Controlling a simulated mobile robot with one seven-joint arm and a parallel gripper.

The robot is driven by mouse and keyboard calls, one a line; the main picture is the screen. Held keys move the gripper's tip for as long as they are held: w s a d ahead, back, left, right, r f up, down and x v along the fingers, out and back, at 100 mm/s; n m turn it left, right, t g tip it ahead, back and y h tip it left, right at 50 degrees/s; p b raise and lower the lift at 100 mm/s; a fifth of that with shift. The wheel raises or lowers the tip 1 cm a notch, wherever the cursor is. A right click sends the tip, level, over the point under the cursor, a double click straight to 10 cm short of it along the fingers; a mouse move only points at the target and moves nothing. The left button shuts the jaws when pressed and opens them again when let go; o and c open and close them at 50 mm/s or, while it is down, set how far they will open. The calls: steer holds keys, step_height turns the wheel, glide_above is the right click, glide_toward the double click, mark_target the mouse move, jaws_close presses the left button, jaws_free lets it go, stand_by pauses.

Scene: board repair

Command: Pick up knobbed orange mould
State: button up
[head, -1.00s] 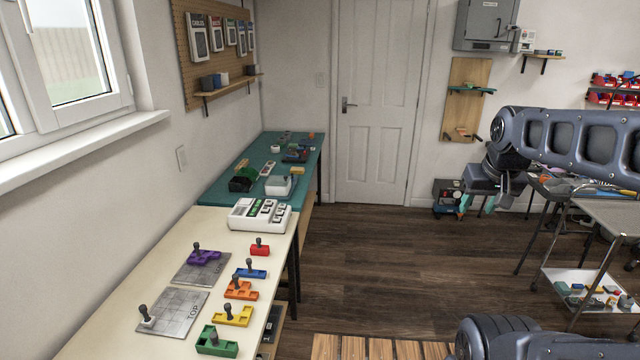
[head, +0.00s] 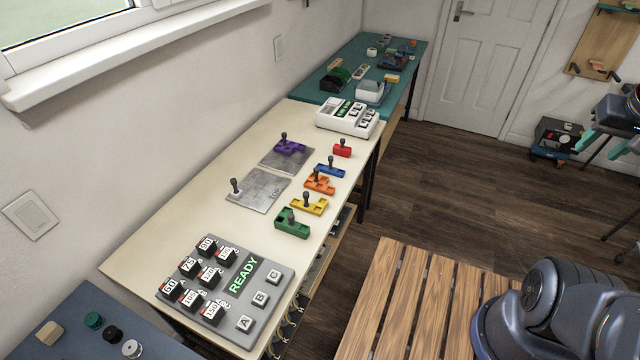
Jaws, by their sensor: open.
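The knobbed orange mould (head: 321,187) lies on the cream worktop with its dark knob pointing up. It sits between a blue knobbed mould (head: 330,171) and a yellow knobbed mould (head: 310,207). My gripper (head: 608,181) is at the right edge of the head view, partly cut off, with teal fingers. It is open and far to the right of the orange mould, over the floor side. Nothing shows between the fingers.
A green knobbed mould (head: 292,224), a red one (head: 342,150) and a purple one (head: 289,147) share the worktop (head: 185,220). Grey plates lie left of the row. A READY button panel (head: 226,290) is in front, a white device (head: 348,118) behind. A slatted wooden surface (head: 405,300) is at right.

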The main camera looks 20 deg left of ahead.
stand_by(0.8)
steer(key=w+a+f+n+y, duration=0.1)
steer(key=w+a+f+n, duration=0.1)
steer(key=w+a, duration=0.75)
steer(key=w+a+f+n+y, duration=0.1)
steer(key=w+a+f+n, duration=0.1)
steer(key=w+a, duration=0.7)
steer(key=n+g+y, duration=0.2)
steer(key=n, duration=0.5)
glide_toward(317, 169)
step_height(317, 169, down, 2)
steer(key=x, duration=0.5)
steer(key=shift+a, duration=0.1)
steer(key=shift+w+a+x, duration=0.15)
steer(key=shift+x, duration=1.2)
steer(key=shift+w+a+x, duration=0.1)
steer(key=shift+a+x, duration=0.05)
steer(key=shift+x, duration=1.2)
steer(key=shift+r, duration=0.2)
jaws_close()
